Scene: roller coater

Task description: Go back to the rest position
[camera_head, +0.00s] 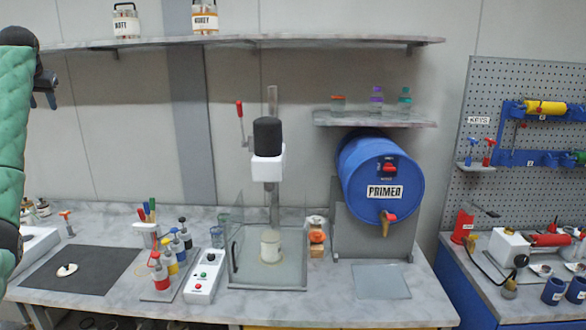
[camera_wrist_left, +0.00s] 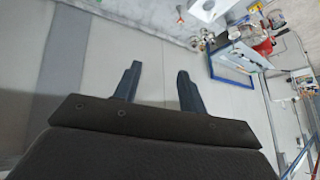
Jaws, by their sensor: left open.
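My left arm shows as a green padded link at the left edge of the head view. The dark left gripper (camera_head: 45,92) is raised there beside the wall, below the left end of the upper shelf. In the left wrist view the left gripper (camera_wrist_left: 157,85) has its two fingers spread apart, with nothing between them. Only bare wall panels show behind the fingers. My right gripper is not in view.
A long bench (camera_head: 370,312) holds a press machine (camera_head: 268,165), a control box (camera_head: 205,275), colored bottles and a dark mat (camera_head: 95,268). A blue primer drum (camera_head: 360,165) sits on a stand. An upper shelf (camera_head: 270,42) holds two jars. A pegboard (camera_head: 520,85) hangs at right.

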